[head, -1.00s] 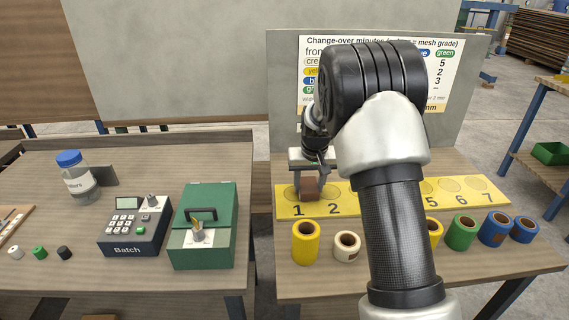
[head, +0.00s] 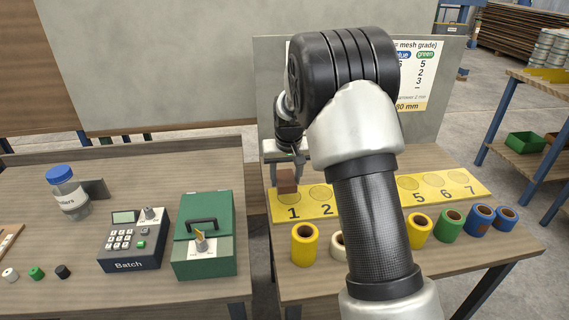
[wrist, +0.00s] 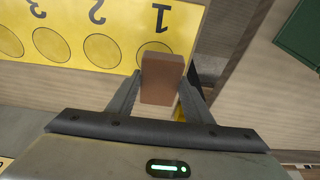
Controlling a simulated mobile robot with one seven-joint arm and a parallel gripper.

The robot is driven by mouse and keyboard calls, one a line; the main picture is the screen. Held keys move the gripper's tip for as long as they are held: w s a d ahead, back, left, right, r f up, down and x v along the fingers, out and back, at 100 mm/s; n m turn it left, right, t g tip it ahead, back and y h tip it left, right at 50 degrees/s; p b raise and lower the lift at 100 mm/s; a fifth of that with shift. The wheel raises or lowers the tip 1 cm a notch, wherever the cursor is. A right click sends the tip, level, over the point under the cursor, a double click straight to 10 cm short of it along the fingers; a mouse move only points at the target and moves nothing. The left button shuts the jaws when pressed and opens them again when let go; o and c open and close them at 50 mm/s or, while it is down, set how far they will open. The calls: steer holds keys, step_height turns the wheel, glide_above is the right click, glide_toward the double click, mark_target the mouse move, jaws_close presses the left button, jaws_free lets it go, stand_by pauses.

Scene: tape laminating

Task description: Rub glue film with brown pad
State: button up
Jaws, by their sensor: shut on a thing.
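The brown pad (head: 287,181) is a small block at the left end of the yellow numbered board, above the digit 1. My gripper (head: 287,174) is shut on it. In the wrist view the brown pad (wrist: 163,78) sits between the two fingers of my gripper (wrist: 164,92), partly over the board's edge near the 1. I cannot tell whether the pad touches the board. The yellow board (head: 455,185) has a row of circles with digits; my arm hides its middle. I cannot make out a separate glue film.
Yellow (head: 304,245), green (head: 448,226) and blue (head: 480,219) rolls stand along the front of the board. A chart panel (head: 440,140) stands behind. On the left table are a green box (head: 204,240), a Batch keypad (head: 133,240) and a blue-lidded jar (head: 68,193).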

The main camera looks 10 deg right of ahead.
steer(key=shift+r+p, duration=0.9)
steer(key=shift+r, duration=0.8)
steer(key=shift+r, duration=0.1)
